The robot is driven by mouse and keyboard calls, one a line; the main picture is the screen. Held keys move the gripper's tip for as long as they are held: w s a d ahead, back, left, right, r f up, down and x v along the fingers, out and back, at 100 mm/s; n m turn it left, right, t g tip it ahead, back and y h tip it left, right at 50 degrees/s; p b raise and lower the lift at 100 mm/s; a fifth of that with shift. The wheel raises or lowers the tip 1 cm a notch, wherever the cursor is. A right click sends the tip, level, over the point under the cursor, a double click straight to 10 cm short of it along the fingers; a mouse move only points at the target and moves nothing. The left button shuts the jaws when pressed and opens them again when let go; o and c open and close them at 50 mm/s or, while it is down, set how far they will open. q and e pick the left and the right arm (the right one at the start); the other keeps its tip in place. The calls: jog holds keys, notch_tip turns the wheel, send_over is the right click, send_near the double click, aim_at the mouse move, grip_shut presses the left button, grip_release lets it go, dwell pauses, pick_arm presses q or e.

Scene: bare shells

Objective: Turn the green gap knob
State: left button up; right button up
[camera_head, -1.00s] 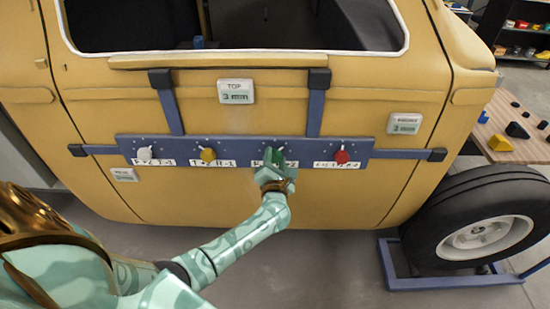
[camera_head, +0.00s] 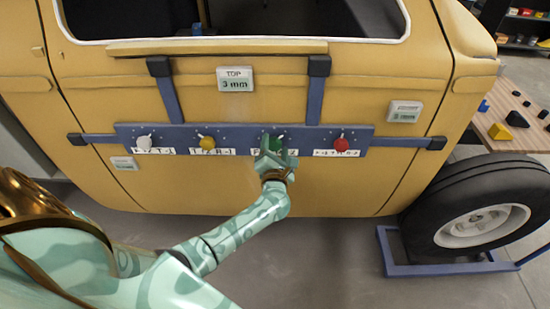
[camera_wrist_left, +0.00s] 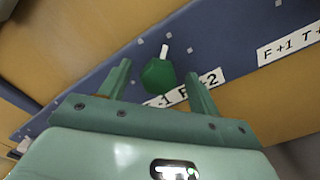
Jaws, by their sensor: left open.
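The green knob (camera_head: 274,143) sits on a blue bar (camera_head: 190,131) fixed across a yellow car door. It also shows in the left wrist view (camera_wrist_left: 158,74), round and green with a white pointer tilted slightly right of straight up. A label strip (camera_wrist_left: 185,90) beneath it is partly hidden by a finger. My left gripper (camera_head: 276,158) is at the knob from below. In the left wrist view my left gripper (camera_wrist_left: 160,85) is open, its fingers on either side of the knob; I cannot tell whether they touch it. My right gripper is not in view.
A white knob (camera_head: 144,141), a yellow knob (camera_head: 207,143) and a red knob (camera_head: 341,145) share the bar. A display marked TOP (camera_head: 235,79) reads 3 mm. A wheel (camera_head: 483,222) stands at the right, near a table with blocks (camera_head: 525,138).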

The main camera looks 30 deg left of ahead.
pick_arm(q)
jog(key=v, duration=1.6)
jog(key=shift+p, duration=0.4)
jog(key=shift+s+a, duration=0.1)
